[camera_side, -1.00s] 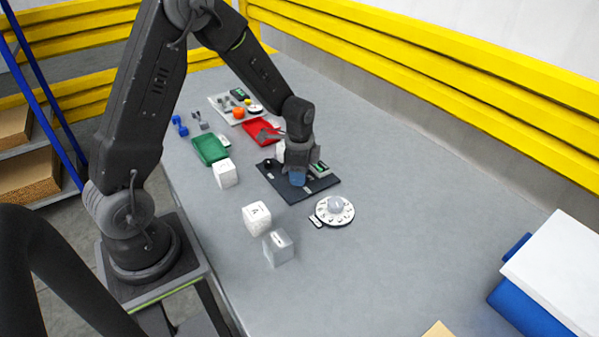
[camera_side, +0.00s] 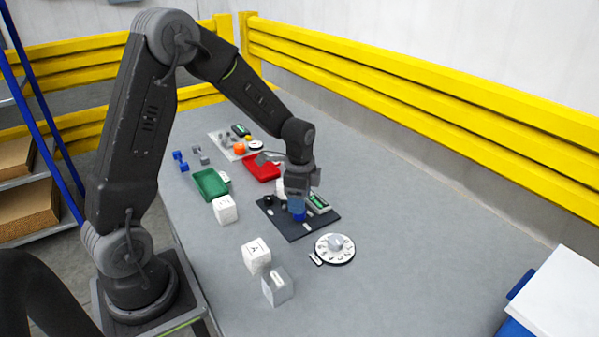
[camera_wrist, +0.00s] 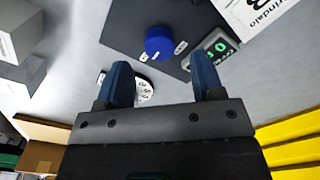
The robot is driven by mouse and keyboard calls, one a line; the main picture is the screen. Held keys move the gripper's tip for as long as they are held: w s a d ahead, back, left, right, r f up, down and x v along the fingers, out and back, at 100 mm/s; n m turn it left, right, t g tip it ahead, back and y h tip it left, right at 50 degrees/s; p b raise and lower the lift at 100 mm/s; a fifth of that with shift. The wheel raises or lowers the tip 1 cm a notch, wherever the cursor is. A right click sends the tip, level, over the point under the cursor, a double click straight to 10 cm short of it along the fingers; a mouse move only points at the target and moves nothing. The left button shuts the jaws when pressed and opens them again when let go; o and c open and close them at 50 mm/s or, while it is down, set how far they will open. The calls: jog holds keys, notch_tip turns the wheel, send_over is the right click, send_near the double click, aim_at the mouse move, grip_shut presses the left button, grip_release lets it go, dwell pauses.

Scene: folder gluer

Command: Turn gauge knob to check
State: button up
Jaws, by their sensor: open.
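A round blue knob (camera_wrist: 159,42) stands on a dark panel (camera_wrist: 125,28), with small white labels beside it. A gauge with a lit green readout (camera_wrist: 212,52) is next to it. In the side view the knob (camera_side: 298,215) shows on the dark panel (camera_side: 310,232), just below my gripper (camera_side: 297,204). My gripper (camera_wrist: 160,72) is open in the wrist view, its two blue fingers apart with nothing between them. The knob appears ahead of the gap, apart from both fingers. The knob's pointer direction is too small to tell.
A white numbered dial (camera_side: 335,248) lies to the panel's front right. White cubes (camera_side: 256,254) (camera_side: 225,209) and a grey block (camera_side: 277,286) stand to the left. Green (camera_side: 211,185) and red (camera_side: 262,168) trays lie behind.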

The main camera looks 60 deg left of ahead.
notch_tip(320, 180, up, 10)
dwell(0.3)
jog(key=s+d+r+n+t, duration=0.2)
jog(key=s+d+r+n, duration=0.2)
jog(key=s, duration=0.5)
jog(key=s+d+r+n+t, duration=0.3)
jog(key=s+d+r+n, duration=0.2)
jog(key=s, duration=0.4)
jog(key=shift+d+t, duration=0.3)
jog(key=shift+d, duration=0.55)
jog(key=shift+r, duration=0.1)
dwell(1.3)
